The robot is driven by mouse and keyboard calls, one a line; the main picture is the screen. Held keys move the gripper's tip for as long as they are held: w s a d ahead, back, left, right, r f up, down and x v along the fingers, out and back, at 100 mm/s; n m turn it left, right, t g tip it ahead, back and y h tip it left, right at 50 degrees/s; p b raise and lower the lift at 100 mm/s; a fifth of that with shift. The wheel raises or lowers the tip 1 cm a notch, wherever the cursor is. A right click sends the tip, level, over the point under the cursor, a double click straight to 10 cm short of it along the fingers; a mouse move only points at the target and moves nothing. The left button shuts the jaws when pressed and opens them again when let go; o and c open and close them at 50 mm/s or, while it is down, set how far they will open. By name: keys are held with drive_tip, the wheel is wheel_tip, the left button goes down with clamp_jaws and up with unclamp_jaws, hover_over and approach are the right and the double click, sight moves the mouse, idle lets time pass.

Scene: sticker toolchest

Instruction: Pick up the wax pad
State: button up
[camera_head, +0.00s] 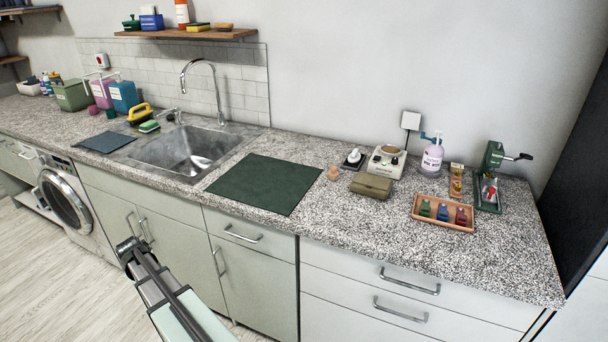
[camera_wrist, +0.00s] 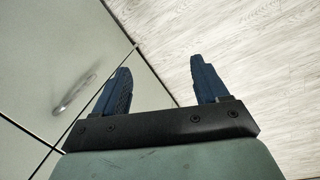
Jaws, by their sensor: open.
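No object is clearly marked as the wax pad. A small tan lump (camera_head: 334,173) on the counter, right of the dark green mat (camera_head: 265,184), may be it, but it is too small to tell. My gripper (camera_head: 129,247) is low at the left, in front of the cabinet doors and below the counter edge, far from the lump. In the wrist view my gripper (camera_wrist: 160,68) has its two blue fingers wide apart with nothing between them. Only a cabinet front and the floor show behind them.
An olive case (camera_head: 371,185), a white device (camera_head: 387,161), a pump bottle (camera_head: 432,157) and a wooden tray (camera_head: 443,213) with coloured pieces stand right of the lump. A green crank tool (camera_head: 493,160) is farther right. The sink (camera_head: 187,149) is left of the mat. The front right counter is clear.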

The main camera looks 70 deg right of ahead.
drive_tip(key=w+d+r+m+t+h, duration=0.1)
drive_tip(key=w+d+r, duration=0.2)
drive_tip(key=d+r, duration=0.55)
drive_tip(key=w+d+r+m, duration=0.1)
drive_tip(key=w+d+r, duration=0.1)
drive_tip(key=d+r, duration=0.65)
wheel_tip(320, 180, up, 21)
drive_tip(key=m+g, duration=0.1)
drive_tip(key=m, duration=1.7)
hover_over(333, 167)
drive_tip(key=w+a, duration=0.2)
drive_tip(key=a, duration=0.1)
drive_tip(key=x, duration=0.7)
drive_tip(key=shift+s+d+r, duration=0.1)
drive_tip(key=shift+s+d, duration=0.05)
drive_tip(key=shift+s, duration=0.25)
drive_tip(key=shift+g+h, duration=0.3)
drive_tip(key=shift+x, duration=3.2)
drive_tip(key=shift+w+d, duration=0.15)
